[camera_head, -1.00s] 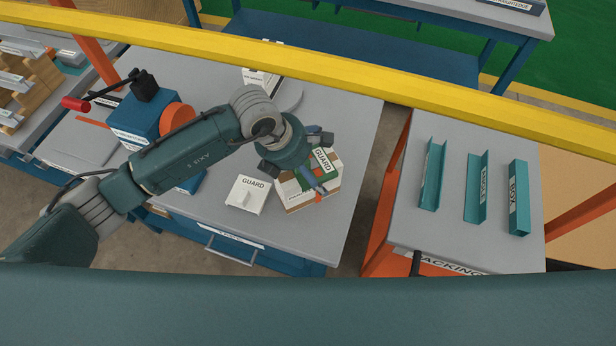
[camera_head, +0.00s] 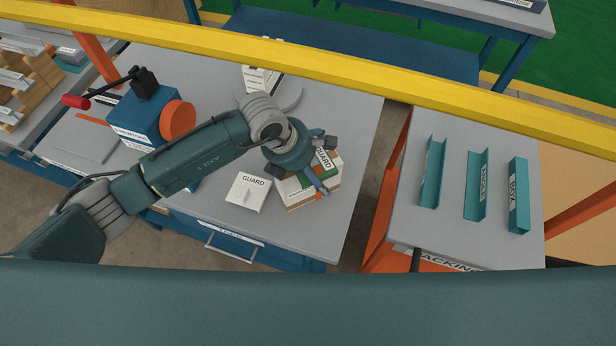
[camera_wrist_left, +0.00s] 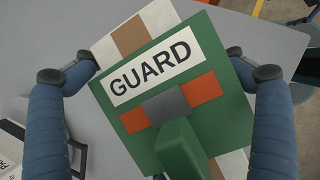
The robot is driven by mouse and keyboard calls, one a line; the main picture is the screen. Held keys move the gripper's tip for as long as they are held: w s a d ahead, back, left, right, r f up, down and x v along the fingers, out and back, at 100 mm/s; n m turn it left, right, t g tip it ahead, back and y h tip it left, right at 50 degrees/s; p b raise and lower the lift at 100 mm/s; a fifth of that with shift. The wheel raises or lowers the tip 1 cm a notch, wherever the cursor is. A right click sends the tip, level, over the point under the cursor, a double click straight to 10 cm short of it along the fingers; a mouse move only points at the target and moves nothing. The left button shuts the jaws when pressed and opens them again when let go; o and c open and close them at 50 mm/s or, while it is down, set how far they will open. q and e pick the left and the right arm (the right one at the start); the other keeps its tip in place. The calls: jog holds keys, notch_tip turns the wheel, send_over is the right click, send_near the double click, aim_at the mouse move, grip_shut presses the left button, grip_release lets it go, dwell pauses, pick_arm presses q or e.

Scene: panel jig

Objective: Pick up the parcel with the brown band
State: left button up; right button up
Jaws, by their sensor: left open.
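The parcel (camera_head: 295,199) is a pale box on the grey table. A brown band (camera_wrist_left: 128,36) shows on its pale top in the left wrist view. A green piece labelled GUARD (camera_wrist_left: 207,50), with orange and grey patches and a raised green block, lies over the parcel and hides part of the band. My left gripper (camera_head: 308,168) is above them, open and empty. In the left wrist view its fingers (camera_wrist_left: 158,72) stand apart on either side of the green piece. Whether they touch anything cannot be told. My right gripper is not in view.
A white GUARD box (camera_head: 245,193) stands just left of the parcel. A blue machine (camera_head: 150,115) with an orange disc stands further left. A yellow rail (camera_head: 400,96) crosses the view. Teal angle pieces (camera_head: 477,185) lie on the right table, across a gap.

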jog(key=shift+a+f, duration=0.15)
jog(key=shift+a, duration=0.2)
pick_arm(q)
jog(key=c, duration=1.6)
jog(key=shift+c, duration=0.2)
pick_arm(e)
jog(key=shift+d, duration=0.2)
